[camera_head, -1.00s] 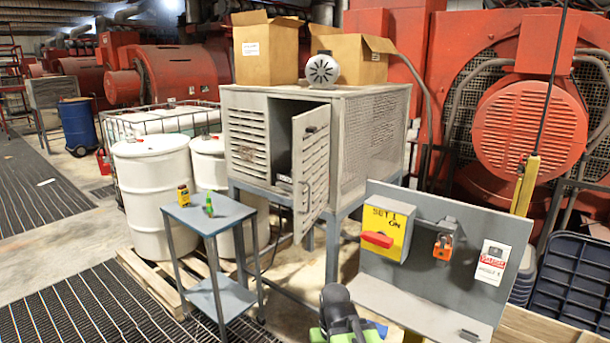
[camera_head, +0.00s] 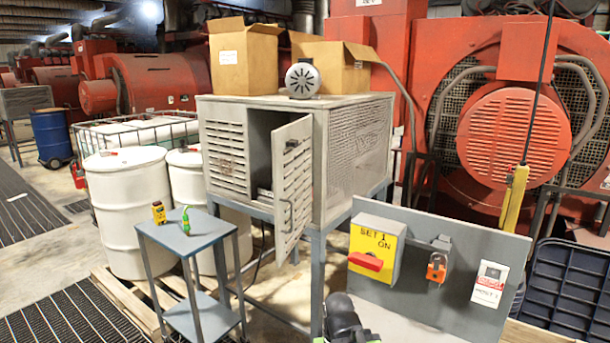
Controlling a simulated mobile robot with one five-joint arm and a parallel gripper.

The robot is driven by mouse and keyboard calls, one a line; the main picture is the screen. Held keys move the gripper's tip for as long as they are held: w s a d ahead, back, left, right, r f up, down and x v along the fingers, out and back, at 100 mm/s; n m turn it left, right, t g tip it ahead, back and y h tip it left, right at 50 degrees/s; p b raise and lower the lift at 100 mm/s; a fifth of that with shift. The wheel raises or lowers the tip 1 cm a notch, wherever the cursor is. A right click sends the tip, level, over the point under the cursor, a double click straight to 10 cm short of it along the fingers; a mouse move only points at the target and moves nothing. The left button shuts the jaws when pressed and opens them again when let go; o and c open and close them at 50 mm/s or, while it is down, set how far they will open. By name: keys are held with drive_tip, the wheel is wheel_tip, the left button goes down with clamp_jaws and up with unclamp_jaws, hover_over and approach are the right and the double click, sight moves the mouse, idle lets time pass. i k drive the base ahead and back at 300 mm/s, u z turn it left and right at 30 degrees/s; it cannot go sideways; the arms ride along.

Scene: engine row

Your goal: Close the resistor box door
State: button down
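The resistor box (camera_head: 350,150) is a grey metal cabinet with louvred and mesh sides on a blue-grey stand. Its louvred door (camera_head: 293,180) stands well open, swung out toward me, with a handle on its lower part. The dark inside of the box shows to the left of the door. A black and green part of my own arm shows at the bottom edge, below and apart from the box. My gripper's fingertips are not in view.
A grey panel (camera_head: 390,300) with a yellow switch box (camera_head: 377,245) and orange padlock (camera_head: 436,268) stands at front right. A small blue table (camera_head: 190,240) stands at front left, before white drums (camera_head: 125,215). Cardboard boxes (camera_head: 245,60) sit on top.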

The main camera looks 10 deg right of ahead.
sight(292, 166)
drive_tip(key=u, duration=0.05)
drive_tip(key=i, duration=0.15)
drive_tip(key=u, duration=0.35)
drive_tip(key=k, duration=1.05)
drive_tip(key=u, duration=0.5)
drive_tip(key=i, duration=1.5)
drive_tip(key=u, duration=0.1)
